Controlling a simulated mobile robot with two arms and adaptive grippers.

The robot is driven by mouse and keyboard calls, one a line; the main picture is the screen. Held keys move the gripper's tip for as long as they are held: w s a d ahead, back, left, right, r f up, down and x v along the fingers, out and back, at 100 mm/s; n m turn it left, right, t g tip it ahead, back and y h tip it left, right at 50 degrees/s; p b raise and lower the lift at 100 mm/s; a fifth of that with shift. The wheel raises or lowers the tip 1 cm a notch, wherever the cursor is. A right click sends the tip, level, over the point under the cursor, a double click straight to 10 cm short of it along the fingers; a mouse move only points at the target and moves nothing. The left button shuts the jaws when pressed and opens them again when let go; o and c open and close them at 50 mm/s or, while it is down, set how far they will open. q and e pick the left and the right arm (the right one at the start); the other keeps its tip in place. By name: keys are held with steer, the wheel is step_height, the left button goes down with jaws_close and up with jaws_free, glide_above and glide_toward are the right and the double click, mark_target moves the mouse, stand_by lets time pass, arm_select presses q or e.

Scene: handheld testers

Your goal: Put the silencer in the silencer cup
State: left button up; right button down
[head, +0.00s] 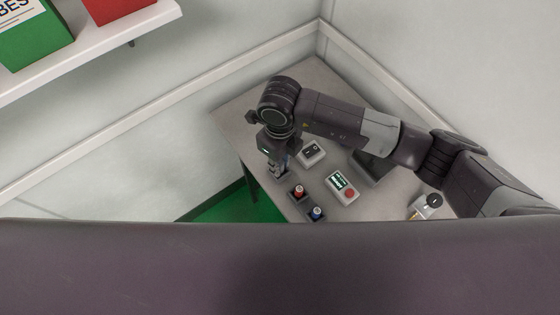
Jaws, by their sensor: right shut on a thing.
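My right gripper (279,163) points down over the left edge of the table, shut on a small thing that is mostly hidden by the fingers. I cannot tell for sure whether this is the silencer. Just below it is a row of dark cups. One cup (297,199) holds a red-topped piece (299,190) and the cup nearest to me (314,220) holds a blue-topped piece (317,211). The far end of the row, under the gripper, is partly hidden. No piece is clearly recognisable as the silencer. My left gripper is out of view.
The grey table (237,112) stands in a corner. On it are a small grey device (312,152), a tester with a green screen and red button (343,187), a dark box (368,165) and a device with a black knob (427,206). A shelf (120,40) holds green and red boxes.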

steer(key=shift+f, duration=0.2)
steer(key=c, duration=1.8)
jaws_free()
steer(key=shift+r, duration=0.1)
steer(key=shift+o, duration=0.2)
steer(key=shift+r, duration=0.15)
step_height(320, 180, up, 12)
steer(key=b, duration=0.2)
